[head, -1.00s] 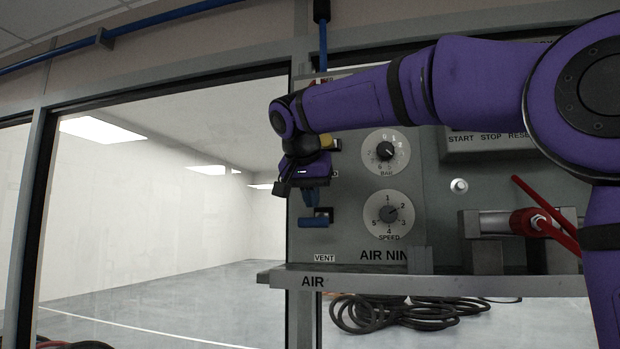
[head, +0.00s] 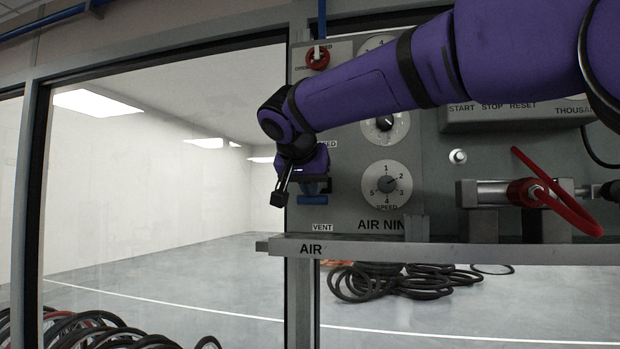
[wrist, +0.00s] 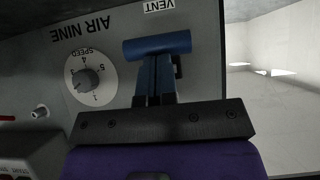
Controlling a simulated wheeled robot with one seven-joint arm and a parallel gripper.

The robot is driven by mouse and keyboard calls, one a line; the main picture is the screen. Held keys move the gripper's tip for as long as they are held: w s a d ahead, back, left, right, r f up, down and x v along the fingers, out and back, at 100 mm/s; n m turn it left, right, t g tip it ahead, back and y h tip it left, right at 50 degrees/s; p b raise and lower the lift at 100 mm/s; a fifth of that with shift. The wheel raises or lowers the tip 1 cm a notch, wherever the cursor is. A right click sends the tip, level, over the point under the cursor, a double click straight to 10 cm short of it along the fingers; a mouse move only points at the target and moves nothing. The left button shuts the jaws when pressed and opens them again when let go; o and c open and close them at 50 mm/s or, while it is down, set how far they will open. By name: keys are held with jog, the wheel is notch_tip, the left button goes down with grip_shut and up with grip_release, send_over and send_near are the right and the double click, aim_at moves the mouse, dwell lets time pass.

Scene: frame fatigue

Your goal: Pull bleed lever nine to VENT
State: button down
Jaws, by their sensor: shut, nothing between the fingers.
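The lever on the AIR NINE panel (head: 348,214) has a blue crossbar handle (head: 314,187), above the VENT label (head: 322,227). In the wrist view the blue handle (wrist: 157,43) lies crosswise straight ahead of my fingers, with the VENT label (wrist: 159,6) beyond it. My gripper (wrist: 155,88) is shut and empty, its two fingers side by side and pointing at the handle. In the head view my gripper (head: 304,172) is just above the handle. I cannot tell whether it touches the handle. My wrist hides the upper part of the lever's mounting.
A SPEED dial (head: 387,184) is close right of the lever. A red knob (head: 318,58) is above. A ledge marked AIR (head: 345,248) sticks out below. A cylinder with a red hose (head: 560,205) is at right. Window glass (head: 150,180) is at left.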

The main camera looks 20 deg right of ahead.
jog(key=shift+w+d+f, duration=0.1)
jog(key=shift+f, duration=0.85)
jog(key=shift+r, duration=0.15)
